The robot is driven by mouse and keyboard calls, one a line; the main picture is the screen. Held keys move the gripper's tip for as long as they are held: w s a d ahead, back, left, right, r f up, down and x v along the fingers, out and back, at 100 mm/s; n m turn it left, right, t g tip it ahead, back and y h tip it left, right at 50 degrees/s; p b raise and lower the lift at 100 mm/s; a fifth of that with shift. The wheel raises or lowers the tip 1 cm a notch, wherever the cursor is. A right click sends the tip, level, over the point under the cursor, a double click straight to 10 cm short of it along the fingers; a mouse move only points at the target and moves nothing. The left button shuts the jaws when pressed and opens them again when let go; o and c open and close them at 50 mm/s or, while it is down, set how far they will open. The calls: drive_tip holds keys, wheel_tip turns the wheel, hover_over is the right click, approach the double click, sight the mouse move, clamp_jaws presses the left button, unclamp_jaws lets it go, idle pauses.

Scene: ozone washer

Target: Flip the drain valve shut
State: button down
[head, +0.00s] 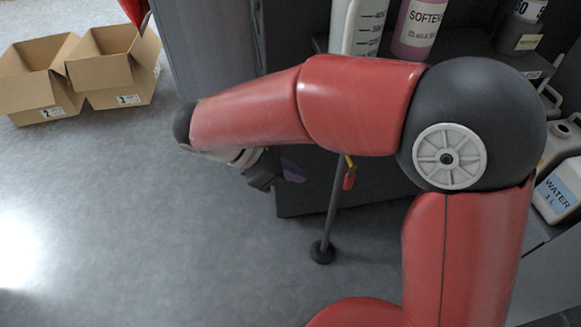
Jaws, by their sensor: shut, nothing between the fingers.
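The drain valve (349,178) shows as a small red handle with a yellow upper part. It hangs downward beside a grey vertical drain pipe (331,215). The pipe runs down to a dark round foot on the floor. My red arm passes above the valve and hides what lies just over it. My gripper (288,173) is left of the valve and the pipe, at the end of my arm. It looks shut and empty, with a gap in the picture between it and the red handle. Its fingertips are small and dark here, partly under the arm.
A dark cabinet (293,202) stands behind the pipe. Above it are a white graduated container (357,27) and a pink softener bottle (415,28). A water jug (559,193) is at right. Open cardboard boxes (38,88) lie at upper left. The floor at left is clear.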

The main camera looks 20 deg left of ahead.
drive_tip(key=w+d+f, duration=0.4)
drive_tip(key=d, duration=0.3)
drive_tip(key=shift+w+b, duration=0.15)
drive_tip(key=shift+b, duration=0.3)
drive_tip(key=shift+w+f, duration=0.1)
drive_tip(key=shift+f, duration=0.05)
